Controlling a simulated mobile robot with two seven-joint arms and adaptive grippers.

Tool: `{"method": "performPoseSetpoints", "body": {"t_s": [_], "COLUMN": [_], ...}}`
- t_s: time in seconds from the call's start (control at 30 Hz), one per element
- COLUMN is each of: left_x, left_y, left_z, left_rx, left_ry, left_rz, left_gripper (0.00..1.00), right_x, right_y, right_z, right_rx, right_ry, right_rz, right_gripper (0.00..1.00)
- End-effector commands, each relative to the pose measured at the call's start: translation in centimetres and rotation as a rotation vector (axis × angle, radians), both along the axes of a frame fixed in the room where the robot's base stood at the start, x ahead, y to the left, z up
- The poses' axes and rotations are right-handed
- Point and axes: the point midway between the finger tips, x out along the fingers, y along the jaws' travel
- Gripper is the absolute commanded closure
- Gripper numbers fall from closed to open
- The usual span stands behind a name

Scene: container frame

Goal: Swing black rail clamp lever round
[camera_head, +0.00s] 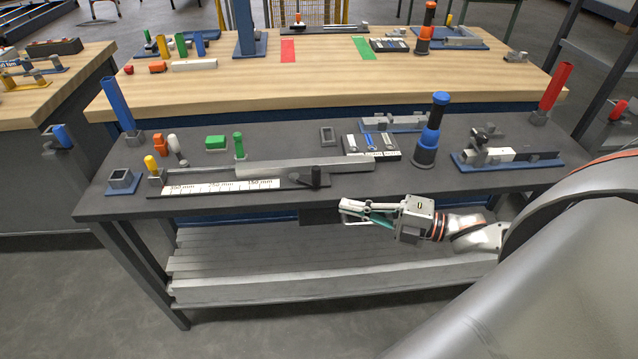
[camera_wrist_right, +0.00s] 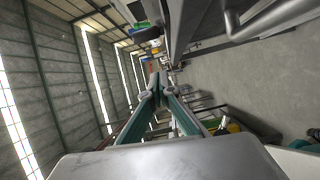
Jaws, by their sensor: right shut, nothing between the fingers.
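The fingertips also show in the right wrist view (camera_wrist_right: 159,84). My left gripper is not in view.
A green-handled piece (camera_head: 239,146) stands behind the rail. A blue-and-black post (camera_head: 432,130) and a blue-based fixture (camera_head: 505,160) stand to the right. A slatted lower shelf (camera_head: 240,260) lies below my right gripper.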

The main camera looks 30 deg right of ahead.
Motion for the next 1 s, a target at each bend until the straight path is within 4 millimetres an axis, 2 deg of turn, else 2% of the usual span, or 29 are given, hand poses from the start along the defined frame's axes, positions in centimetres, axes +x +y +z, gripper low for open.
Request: {"method": "performPoseSetpoints", "body": {"t_s": [0.03,0.1,0.2,0.47,1.0], "left_x": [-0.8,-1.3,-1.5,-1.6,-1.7], "left_y": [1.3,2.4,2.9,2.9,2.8], "left_z": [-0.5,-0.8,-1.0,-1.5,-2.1], "left_rx": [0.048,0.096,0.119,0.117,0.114], "left_ry": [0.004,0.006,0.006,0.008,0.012], "left_rz": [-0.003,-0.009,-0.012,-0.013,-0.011], "left_gripper": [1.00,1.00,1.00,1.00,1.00], "right_x": [0.1,0.2,0.3,1.9,6.6], "right_y": [-0.1,-0.2,-0.1,1.4,5.6], "right_z": [0.6,1.2,1.5,1.6,1.6], "right_rx": [-0.021,-0.037,-0.043,-0.042,-0.040], "right_ry": [-0.026,-0.052,-0.066,-0.069,-0.066], "right_rz": [0.019,0.033,0.040,0.040,0.037], "right_gripper": [1.00,1.00,1.00,1.00,1.00]}}
